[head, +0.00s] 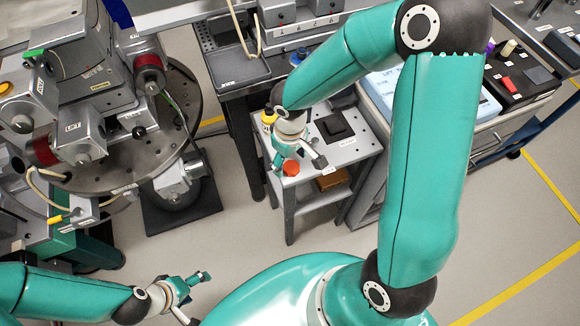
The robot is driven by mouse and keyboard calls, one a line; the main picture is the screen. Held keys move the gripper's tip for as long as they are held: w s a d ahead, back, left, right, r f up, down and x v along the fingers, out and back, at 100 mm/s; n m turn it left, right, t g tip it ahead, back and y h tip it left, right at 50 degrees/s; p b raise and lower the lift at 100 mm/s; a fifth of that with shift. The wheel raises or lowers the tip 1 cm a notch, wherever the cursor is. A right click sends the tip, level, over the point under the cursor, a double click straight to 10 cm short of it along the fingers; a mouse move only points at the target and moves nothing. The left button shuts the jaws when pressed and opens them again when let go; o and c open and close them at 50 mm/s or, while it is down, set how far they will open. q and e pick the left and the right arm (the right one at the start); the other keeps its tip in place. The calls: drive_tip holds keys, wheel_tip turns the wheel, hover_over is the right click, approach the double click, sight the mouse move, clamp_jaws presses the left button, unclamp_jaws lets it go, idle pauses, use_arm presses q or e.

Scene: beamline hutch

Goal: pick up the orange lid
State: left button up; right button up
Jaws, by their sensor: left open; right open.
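The orange lid (290,168) is a small round cap near the front edge of a small grey side table (345,152). My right gripper (299,163) reaches down over that table from above. Its fingers are spread, one to the left of the lid and one to the right in the picture, with nothing held. I cannot tell how high the fingertips are above the lid or whether they touch it. My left gripper (197,298) is open and empty at the lower left, over the floor, away from the table.
A black square item (335,127) sits on the table; a yellow-topped item (268,118) is partly hidden by my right wrist. A brown block (332,180) lies on the lower shelf. A round instrument stage (120,165) stands at left. The floor in front is clear.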

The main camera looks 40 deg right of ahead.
sight(290, 166)
drive_tip(key=shift+f, duration=0.7)
drive_tip(key=c, duration=1)
wheel_tip(290, 166, up, 20)
drive_tip(key=shift+r+p, duration=0.1)
drive_tip(key=shift+p, duration=1)
